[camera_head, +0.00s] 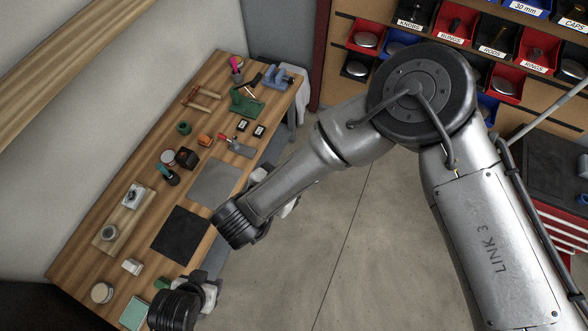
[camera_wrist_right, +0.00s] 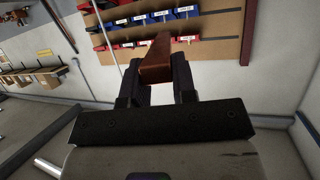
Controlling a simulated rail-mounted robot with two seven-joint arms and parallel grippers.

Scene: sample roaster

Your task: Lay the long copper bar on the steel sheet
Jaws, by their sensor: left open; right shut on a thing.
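The steel sheet (camera_head: 215,183) is a flat grey square lying on the wooden workbench in the head view, with its top bare. In the right wrist view my right gripper (camera_wrist_right: 157,72) is shut on the long copper bar (camera_wrist_right: 156,58), a reddish-brown piece pointing away between the two dark fingers. In the head view I cannot make out the bar or the right gripper's fingers. My left gripper (camera_head: 207,292) is at the bench's near edge, low in the head view, apart from the sheet. Its fingers are small and partly hidden by the wrist.
A black mat (camera_head: 181,235) lies beside the sheet. A wooden board (camera_head: 124,218) with a metal fitting, a tin (camera_head: 102,292) and a green block (camera_head: 134,313) are on the bench. Several tools crowd its far end. Open floor (camera_head: 340,240) lies right of the bench.

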